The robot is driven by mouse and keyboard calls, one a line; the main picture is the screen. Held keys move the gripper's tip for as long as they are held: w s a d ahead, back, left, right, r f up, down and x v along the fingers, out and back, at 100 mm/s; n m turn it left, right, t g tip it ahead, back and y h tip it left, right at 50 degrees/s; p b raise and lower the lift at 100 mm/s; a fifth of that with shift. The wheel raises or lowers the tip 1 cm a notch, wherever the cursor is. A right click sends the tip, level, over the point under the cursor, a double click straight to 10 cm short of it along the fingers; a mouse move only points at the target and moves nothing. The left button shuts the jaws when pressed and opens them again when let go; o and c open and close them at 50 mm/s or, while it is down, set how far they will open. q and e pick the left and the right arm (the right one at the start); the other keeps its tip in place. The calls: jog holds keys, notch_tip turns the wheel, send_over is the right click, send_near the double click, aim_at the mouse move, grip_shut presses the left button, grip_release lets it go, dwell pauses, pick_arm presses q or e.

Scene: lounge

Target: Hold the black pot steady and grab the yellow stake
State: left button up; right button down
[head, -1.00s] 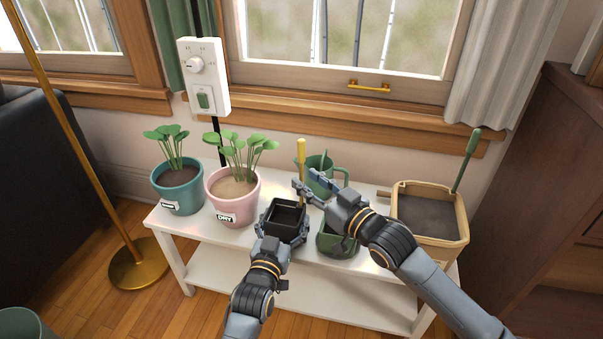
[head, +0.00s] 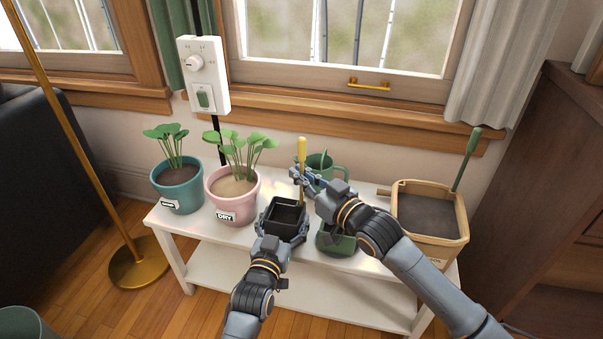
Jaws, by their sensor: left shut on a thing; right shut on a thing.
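The small square black pot (head: 285,216) stands on the white bench, its dark inside facing up. My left gripper (head: 282,228) comes from the front and is shut on the pot, with its fingers at the pot's sides. The yellow stake (head: 302,152) stands upright at the pot's back right corner. My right gripper (head: 303,178) reaches in from the right and is shut on the stake below its thick top. The stake's lower end is partly hidden by the gripper and the pot.
A pink pot (head: 233,196) and a teal pot (head: 178,190), both with plants, stand to the left. A green watering can (head: 322,168) is behind my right gripper. A green pot (head: 337,243) sits under my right arm. A tan planter (head: 430,212) of soil stands right.

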aim_at(305, 139)
notch_tip(305, 139, up, 10)
dwell(0.4)
pick_arm(q)
jog(key=o, duration=1.2)
jog(key=shift+c, duration=0.2)
